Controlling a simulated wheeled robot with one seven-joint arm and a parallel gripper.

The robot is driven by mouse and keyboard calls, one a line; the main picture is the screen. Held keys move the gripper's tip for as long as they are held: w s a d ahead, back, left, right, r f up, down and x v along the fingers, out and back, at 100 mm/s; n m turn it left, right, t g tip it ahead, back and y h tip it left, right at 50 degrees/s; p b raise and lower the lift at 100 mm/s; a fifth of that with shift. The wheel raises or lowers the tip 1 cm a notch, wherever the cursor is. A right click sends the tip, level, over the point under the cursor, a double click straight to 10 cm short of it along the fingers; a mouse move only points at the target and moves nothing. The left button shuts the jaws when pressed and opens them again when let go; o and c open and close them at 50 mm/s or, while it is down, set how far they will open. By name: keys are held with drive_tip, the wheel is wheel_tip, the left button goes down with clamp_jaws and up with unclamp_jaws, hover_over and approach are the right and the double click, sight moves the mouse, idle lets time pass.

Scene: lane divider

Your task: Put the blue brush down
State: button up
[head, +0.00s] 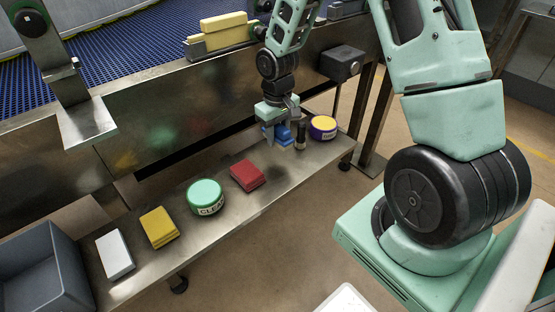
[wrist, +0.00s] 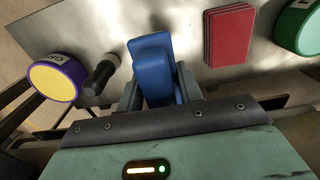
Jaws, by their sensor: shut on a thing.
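The blue brush (wrist: 152,65) is between the two fingers of my gripper (wrist: 157,92) in the wrist view. My gripper is shut on it. In the head view my gripper (head: 281,133) points down at the far right part of the steel bench (head: 188,245), with the blue brush (head: 284,136) between its fingers. The brush is at or just above the bench top; I cannot tell whether it touches. The fingers hide part of its sides.
On the bench, a black cylinder (head: 300,137) and a purple tub with yellow lid (head: 323,127) stand close right of my gripper. Left are red pads (head: 247,176), a green-lidded tub (head: 206,197), yellow pads (head: 159,228) and a white block (head: 115,254). A grey bin (head: 40,270) is far left.

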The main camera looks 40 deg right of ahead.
sight(277, 161)
drive_tip(key=shift+f+b, duration=0.35)
drive_tip(key=shift+f, duration=3.25)
drive_tip(key=shift+f, duration=0.1)
drive_tip(key=shift+f, duration=0.15)
drive_tip(key=o, duration=1)
drive_tip(key=shift+c, duration=0.2)
drive_tip(key=shift+s+a, duration=0.1)
